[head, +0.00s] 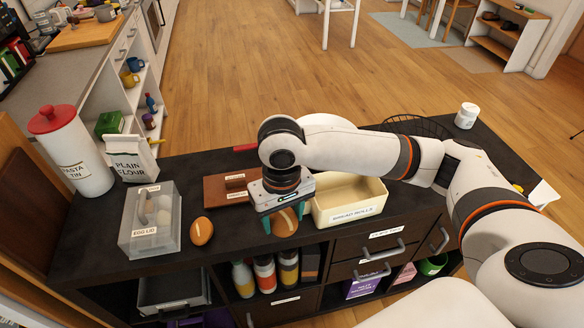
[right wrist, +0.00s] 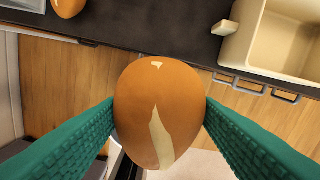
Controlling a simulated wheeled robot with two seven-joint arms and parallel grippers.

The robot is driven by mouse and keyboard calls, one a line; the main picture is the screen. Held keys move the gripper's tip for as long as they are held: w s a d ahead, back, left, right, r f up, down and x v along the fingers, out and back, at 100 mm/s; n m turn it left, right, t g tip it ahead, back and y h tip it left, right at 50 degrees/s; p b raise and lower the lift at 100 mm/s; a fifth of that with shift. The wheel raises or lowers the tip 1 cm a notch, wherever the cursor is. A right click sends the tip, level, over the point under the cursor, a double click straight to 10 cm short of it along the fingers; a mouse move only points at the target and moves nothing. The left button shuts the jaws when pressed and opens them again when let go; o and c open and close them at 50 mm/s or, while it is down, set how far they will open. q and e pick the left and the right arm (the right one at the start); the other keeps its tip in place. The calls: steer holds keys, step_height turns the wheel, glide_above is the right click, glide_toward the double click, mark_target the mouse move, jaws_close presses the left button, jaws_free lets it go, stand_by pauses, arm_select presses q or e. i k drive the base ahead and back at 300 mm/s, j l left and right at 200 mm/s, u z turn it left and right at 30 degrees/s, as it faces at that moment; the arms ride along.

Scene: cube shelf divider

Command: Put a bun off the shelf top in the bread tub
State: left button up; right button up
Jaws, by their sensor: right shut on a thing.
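My right gripper (head: 286,222) is shut on a brown bun (head: 284,223) near the front edge of the dark shelf top (head: 180,250). In the right wrist view the bun (right wrist: 160,115) sits between the two green fingers, with pale marks on its crust. A second bun (head: 201,231) rests on the shelf top to the left, and it also shows at the top of the right wrist view (right wrist: 69,6). The cream bread tub (head: 349,213), labelled for bread rolls, stands just right of the gripper, its visible inside empty. My left gripper is not in view.
A clear egg box (head: 150,240) with a lid stands left of the loose bun. A brown wooden box (head: 222,188) is behind the gripper. A pasta tin (head: 78,160) and flour bag (head: 130,157) stand at the left. A dark wire basket (head: 415,125) is behind the tub.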

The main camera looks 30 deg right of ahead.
mark_target(356, 199)
steer(key=i+l+z, duration=0.25)
steer(key=i, duration=0.3)
steer(key=j+z, duration=0.1)
steer(key=z, duration=0.85)
